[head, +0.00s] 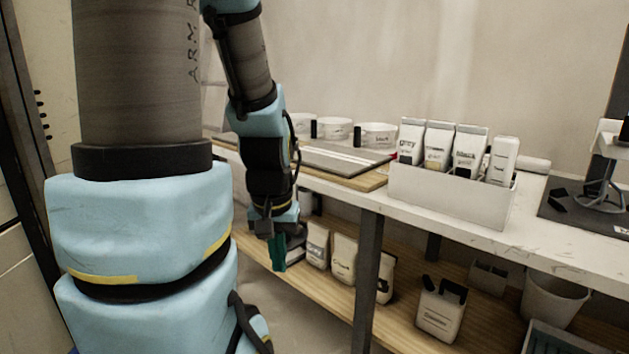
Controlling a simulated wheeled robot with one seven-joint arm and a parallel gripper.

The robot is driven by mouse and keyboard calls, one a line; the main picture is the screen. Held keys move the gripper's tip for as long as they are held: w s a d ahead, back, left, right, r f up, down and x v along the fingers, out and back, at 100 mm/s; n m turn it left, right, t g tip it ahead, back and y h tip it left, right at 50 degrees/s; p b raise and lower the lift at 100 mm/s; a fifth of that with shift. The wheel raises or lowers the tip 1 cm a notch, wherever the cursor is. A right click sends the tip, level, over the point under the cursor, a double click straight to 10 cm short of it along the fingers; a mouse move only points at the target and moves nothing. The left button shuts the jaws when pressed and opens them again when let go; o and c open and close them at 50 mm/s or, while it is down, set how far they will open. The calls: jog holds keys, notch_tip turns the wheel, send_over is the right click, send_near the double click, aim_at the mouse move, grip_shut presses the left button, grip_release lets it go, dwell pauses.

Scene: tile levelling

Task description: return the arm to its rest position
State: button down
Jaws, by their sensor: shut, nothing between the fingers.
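My arm shows in the head view, with large links at the left and the forearm hanging down near the middle. My gripper (279,268) is at the forearm's lower end, pointing down, in front of the bench's near edge and below its top. Its teal fingers are shut with nothing between them. It is apart from the bench top, and bags on the lower shelf show behind it.
The white bench (560,235) carries a white bin (440,195) of labelled tubes, round tubs (376,135) and a board with grey tiles (340,160). A dark bench leg (367,270) stands right of my gripper.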

notch_tip(320, 180, up, 21)
jog(key=p, duration=1.9)
jog(key=shift+f+p, duration=0.2)
jog(key=shift+p, duration=0.1)
